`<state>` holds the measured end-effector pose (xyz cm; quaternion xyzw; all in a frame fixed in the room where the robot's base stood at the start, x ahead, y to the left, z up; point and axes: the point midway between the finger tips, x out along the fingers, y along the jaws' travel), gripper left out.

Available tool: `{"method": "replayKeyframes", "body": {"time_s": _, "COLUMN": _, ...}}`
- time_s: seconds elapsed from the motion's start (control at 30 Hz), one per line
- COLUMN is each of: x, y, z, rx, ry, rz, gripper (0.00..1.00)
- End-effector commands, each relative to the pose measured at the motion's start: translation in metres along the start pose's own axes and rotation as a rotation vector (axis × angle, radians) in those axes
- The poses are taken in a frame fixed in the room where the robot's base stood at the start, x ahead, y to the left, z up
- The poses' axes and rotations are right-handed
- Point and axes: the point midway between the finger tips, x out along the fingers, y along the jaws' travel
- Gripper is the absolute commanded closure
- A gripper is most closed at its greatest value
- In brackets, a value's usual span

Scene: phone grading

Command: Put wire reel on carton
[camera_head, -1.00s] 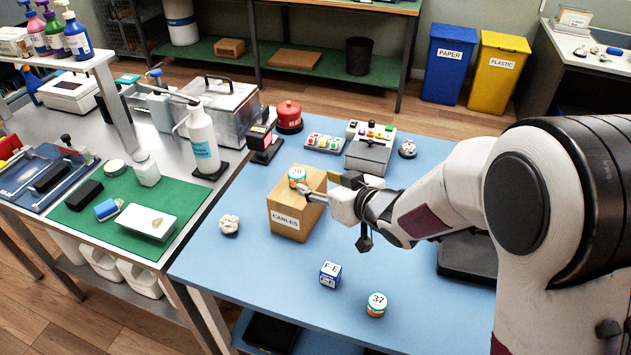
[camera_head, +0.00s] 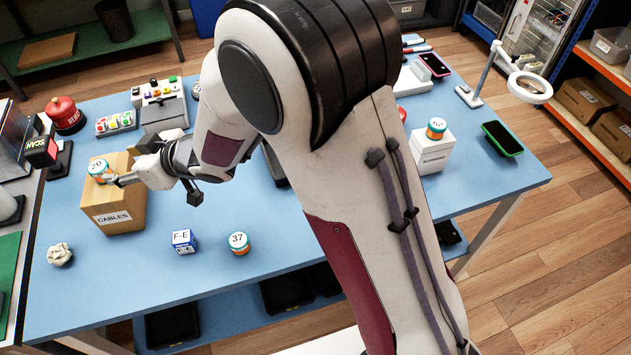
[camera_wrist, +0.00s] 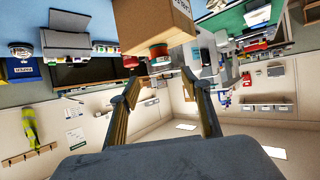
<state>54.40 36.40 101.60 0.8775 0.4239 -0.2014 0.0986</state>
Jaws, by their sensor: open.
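The brown carton (camera_head: 120,210), labelled CABLES, stands on the blue table at the left in the head view. A small wire reel (camera_head: 98,168) marked 20, with a white top and teal and orange side, sits on top of it. My gripper (camera_head: 115,181) is at the carton's top, close beside this reel. The carton (camera_wrist: 150,22) shows upside down there. Nothing is held. Another reel (camera_head: 239,243), marked 37, stands on the table.
A blue-and-white F-E box (camera_head: 184,241) and a crumpled pale lump (camera_head: 60,254) lie in front of the carton. A white box (camera_head: 432,150) bears a third similar reel (camera_head: 436,128).

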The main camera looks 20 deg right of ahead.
Motion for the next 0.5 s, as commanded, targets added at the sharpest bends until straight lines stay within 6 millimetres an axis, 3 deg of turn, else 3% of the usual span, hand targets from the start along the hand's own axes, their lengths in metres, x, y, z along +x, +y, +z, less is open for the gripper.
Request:
{"method": "replayKeyframes", "body": {"time_s": 0.27, "x": -0.029, "y": 0.031, "z": -0.009, "rx": 0.006, "ry": -0.030, "rz": 0.099, "gripper": 0.53}}
{"method": "replayKeyframes", "body": {"time_s": 0.5, "x": -0.089, "y": 0.078, "z": -0.016, "rx": 0.035, "ry": -0.094, "rz": 0.265, "gripper": 0.53}}
